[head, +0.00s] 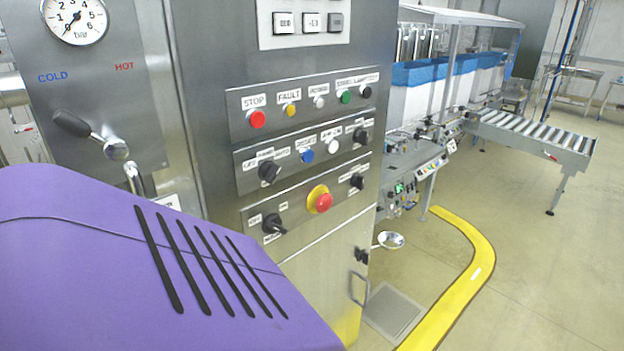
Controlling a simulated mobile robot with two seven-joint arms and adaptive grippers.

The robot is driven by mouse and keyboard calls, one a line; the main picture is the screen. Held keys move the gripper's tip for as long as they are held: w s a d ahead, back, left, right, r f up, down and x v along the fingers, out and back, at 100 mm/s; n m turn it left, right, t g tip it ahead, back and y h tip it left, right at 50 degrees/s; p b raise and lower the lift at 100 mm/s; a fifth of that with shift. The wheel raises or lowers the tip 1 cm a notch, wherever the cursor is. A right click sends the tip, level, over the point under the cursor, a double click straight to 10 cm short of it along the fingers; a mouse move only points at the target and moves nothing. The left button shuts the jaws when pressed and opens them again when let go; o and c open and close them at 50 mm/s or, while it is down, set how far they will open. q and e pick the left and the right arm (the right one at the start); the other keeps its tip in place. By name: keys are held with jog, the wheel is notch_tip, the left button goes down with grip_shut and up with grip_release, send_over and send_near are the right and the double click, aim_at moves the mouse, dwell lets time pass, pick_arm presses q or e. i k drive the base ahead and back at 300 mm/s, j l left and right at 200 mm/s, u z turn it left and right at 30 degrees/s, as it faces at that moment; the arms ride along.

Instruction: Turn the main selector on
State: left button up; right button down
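A steel control cabinet stands in front with three rows of controls. A black rotary selector (273,223) is at the left of the lowest panel (296,221), with small white labels around it. One label beside it seems to read "ON"; the label below it is too small to read surely, so I cannot confirm it is the main selector. Its handle looks tilted, but its exact setting is unclear. Another black selector (269,171) is above it, labelled off, hand and auto. Neither of my grippers is in view, and nothing touches the selectors.
A red emergency button (323,202) on a yellow base is right of the lower selector. A small black selector (357,181) is farther right. A lever (92,134) and gauge (74,18) are at left. A door handle (359,289) sticks out below.

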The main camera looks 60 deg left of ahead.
aim_at(272, 224)
jog(key=u, duration=1.9)
